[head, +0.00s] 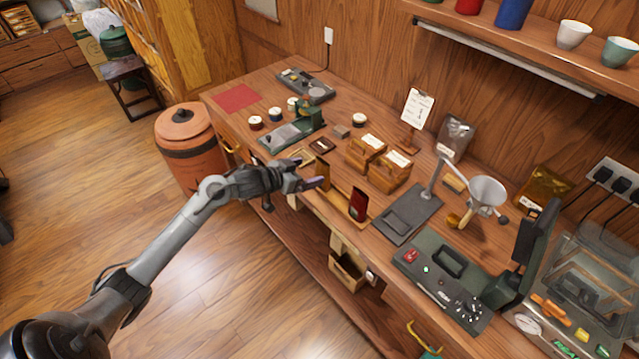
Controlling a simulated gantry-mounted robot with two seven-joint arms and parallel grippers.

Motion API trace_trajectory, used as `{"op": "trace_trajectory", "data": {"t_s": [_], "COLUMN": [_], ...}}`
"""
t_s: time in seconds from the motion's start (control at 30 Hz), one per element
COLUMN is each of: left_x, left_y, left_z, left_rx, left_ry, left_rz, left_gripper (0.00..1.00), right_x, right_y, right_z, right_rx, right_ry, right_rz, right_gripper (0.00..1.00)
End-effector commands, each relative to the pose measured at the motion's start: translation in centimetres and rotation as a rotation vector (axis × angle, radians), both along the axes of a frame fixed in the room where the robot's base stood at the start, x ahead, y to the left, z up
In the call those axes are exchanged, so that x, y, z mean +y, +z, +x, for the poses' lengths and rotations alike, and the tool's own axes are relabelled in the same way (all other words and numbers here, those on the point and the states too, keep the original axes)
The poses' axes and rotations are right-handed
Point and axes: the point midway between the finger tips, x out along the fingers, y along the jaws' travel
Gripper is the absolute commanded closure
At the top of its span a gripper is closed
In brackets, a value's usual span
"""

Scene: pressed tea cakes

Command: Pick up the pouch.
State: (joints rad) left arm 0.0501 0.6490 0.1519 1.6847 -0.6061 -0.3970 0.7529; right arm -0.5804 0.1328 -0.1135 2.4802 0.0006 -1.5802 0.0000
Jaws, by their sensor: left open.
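My left gripper (308,172) is open and empty over the front edge of the wooden counter (345,95). A small dark red packet (358,205) stands upright on the counter, a little to the right of my left gripper and apart from it. A silvery pouch with a pale label (455,137) stands at the back by the wall. I cannot tell which of these the task names. My right gripper is not in view.
Two wooden boxes with white cards (364,150) stand behind the red packet. A grey stand with a funnel (487,192) and a dark green machine (440,285) fill the right side. A lidded terracotta bin (190,150) stands on the floor at the counter's left end.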

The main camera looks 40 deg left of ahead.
Motion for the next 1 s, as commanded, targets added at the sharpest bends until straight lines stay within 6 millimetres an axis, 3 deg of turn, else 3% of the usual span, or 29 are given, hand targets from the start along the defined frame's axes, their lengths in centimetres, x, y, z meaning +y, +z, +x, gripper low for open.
{"op": "trace_trajectory", "data": {"t_s": [0.2,1.0], "left_x": [-0.5,-1.6], "left_y": [-1.2,-4.1], "left_z": [2.8,8.4], "left_rx": [-0.002,0.0], "left_ry": [0.0,0.0], "left_rz": [-0.001,0.001], "left_gripper": [0.06,0.06], "right_x": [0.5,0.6], "right_y": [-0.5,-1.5], "right_z": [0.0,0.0], "right_rx": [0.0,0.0], "right_ry": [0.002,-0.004], "right_rz": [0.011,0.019], "right_gripper": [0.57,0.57]}}
